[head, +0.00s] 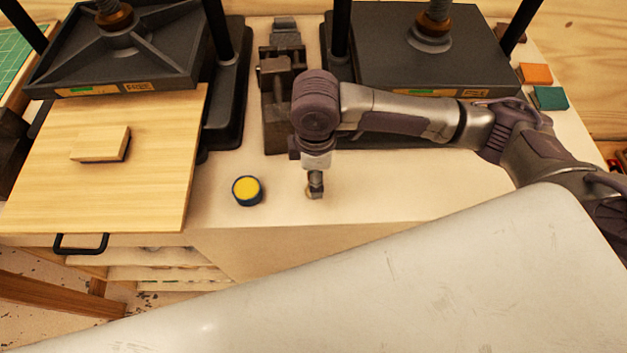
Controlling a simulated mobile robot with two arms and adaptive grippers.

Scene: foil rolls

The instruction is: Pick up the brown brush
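My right arm comes in from the right, and its gripper (315,186) points down at the white worktop. Its fingers look small and close together, and I cannot tell whether they are open or shut. A small brownish patch (309,192) shows right at the fingertips. It may be part of the brown brush, but it is mostly hidden. A light wooden block with a dark underside (100,144) lies on the pale wooden board (150,195) at the left. I cannot tell whether it is a brush. My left gripper is out of view.
A round dark-blue tin with a yellow top (247,190) stands left of my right gripper. Two dark presses (130,65) and (470,60) and a dark metal vise (275,85) stand behind. Orange (535,74) and teal (549,98) blocks lie at the right.

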